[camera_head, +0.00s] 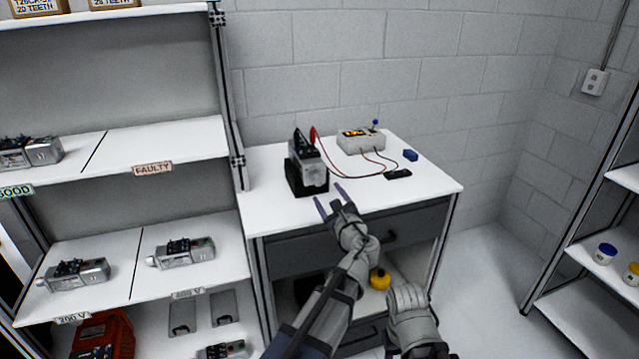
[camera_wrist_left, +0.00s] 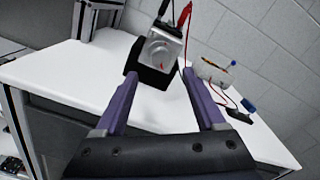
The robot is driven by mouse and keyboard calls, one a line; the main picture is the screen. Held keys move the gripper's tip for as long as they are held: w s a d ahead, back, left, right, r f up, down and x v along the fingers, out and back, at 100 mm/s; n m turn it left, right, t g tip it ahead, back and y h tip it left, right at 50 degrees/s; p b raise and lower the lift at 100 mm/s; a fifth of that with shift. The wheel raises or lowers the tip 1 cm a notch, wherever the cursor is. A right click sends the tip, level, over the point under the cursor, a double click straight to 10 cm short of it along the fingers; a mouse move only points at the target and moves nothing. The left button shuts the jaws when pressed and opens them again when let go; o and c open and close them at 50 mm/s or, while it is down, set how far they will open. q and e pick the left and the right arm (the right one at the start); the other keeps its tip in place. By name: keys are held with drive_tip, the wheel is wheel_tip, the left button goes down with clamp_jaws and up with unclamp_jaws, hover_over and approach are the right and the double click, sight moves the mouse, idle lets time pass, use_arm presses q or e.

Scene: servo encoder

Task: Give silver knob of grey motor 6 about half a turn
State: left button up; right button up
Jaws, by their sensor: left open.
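A grey motor (camera_head: 308,168) stands in a black holder (camera_head: 294,182) on the white bench, with black and red clips on its top. In the left wrist view, the motor's near face shows a round silver knob (camera_wrist_left: 161,50) with a small orange-red mark. My left gripper (camera_head: 329,197) is open and empty in front of the motor. In the left wrist view, its two purple fingers (camera_wrist_left: 160,76) point toward the motor, one on each side of the knob's line, apart from it. No number is readable on the motor. My right gripper's fingers are not visible.
A tester box (camera_head: 360,141) with an orange display stands behind right of the motor, its leads running across the bench. A small black item (camera_head: 398,174) and a blue item (camera_head: 410,155) lie nearby. Shelves with other motors (camera_head: 181,252) are at left. The bench's front right is clear.

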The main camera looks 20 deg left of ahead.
sight(320, 182)
use_arm(q)
drive_tip(key=m, duration=0.8)
drive_tip(key=shift+w, duration=0.1)
drive_tip(key=shift+x, duration=3.9)
clamp_jaws()
